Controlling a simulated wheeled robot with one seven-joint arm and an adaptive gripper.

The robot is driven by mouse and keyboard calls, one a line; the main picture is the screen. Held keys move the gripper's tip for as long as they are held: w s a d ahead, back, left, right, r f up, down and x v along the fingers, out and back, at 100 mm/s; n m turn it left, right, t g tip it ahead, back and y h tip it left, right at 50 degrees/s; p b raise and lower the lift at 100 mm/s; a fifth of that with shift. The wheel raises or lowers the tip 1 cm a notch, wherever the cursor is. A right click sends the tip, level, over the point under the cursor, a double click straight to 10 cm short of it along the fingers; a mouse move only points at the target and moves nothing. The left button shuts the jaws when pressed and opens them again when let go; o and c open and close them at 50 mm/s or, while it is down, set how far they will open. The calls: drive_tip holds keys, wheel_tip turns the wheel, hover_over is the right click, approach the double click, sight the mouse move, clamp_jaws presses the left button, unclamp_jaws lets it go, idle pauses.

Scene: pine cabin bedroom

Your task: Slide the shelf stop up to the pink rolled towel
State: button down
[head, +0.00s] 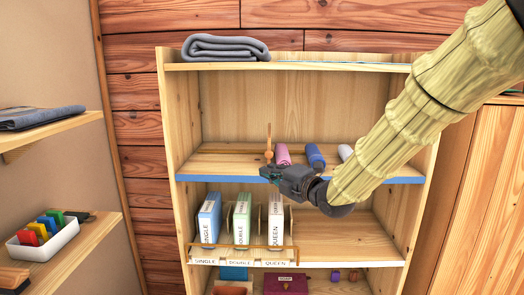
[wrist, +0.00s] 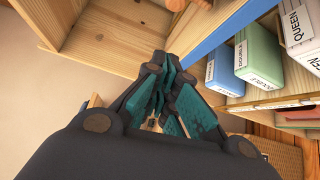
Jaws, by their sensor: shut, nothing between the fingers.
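The pink rolled towel (head: 283,155) lies on the blue-edged middle shelf of the pine unit. A thin upright orange-brown wooden piece, apparently the shelf stop (head: 268,146), stands just left of it. In the head view the two are very close, and I cannot tell whether they touch. My gripper (head: 270,174) is in front of the shelf's blue edge, just below the stop, with its dark teal fingers shut and empty. They also show shut in the wrist view (wrist: 168,68), where I make out neither stop nor towel.
A blue roll (head: 316,155) and a white roll (head: 345,152) lie right of the pink one. Below stand labelled blue, green and white boxes (head: 241,220) behind a wooden rail (head: 240,248). The middle shelf (head: 212,164) is clear left of the stop. A grey folded blanket (head: 225,47) lies on top.

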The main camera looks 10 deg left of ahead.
sight(269, 145)
drive_tip(key=w+a+p, duration=0.4)
drive_tip(key=w+p, duration=0.3)
drive_tip(key=w, duration=0.1)
drive_tip(key=shift+w+a, duration=0.25)
drive_tip(key=shift+w, duration=0.05)
idle(0.4)
drive_tip(key=shift+d+f+b, duration=0.2)
drive_tip(key=shift+d+b, duration=0.05)
drive_tip(key=shift+b, duration=0.15)
drive_tip(key=shift+w+d+r+b, duration=0.15)
drive_tip(key=shift+d+r+b, duration=0.2)
drive_tip(key=shift+b, duration=0.35)
drive_tip(key=shift+d, duration=0.1)
drive_tip(key=shift+f, duration=0.1)
